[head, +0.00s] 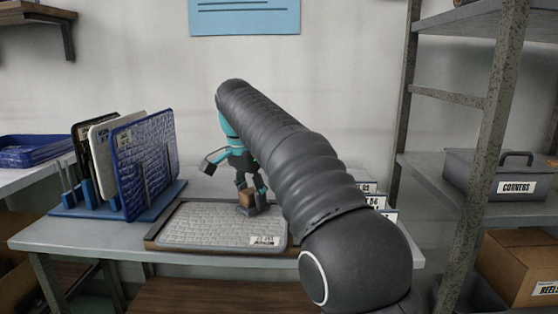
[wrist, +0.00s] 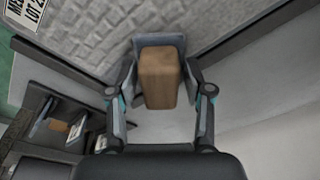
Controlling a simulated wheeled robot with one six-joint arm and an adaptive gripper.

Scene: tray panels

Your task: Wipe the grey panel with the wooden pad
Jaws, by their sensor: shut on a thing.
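The grey panel (head: 205,224) lies flat in a dark-framed tray (head: 150,237) on the table. It has a pale, brick-like textured face and a white label at its front right corner. My gripper (head: 247,199) is over the panel's right part, shut on the wooden pad (head: 246,199). In the wrist view the wooden pad (wrist: 158,78) sits between the two fingers, with the grey panel (wrist: 110,30) behind it. A grey piece shows at the pad's far end. I cannot tell whether the pad touches the panel. My arm hides the tray's right side.
A blue rack (head: 125,206) at the table's left holds upright panels, the front one blue (head: 146,160). Small label cards (head: 378,201) stand behind my arm on the right. A metal shelf (head: 480,170) with a grey toolbox (head: 500,178) stands at the right.

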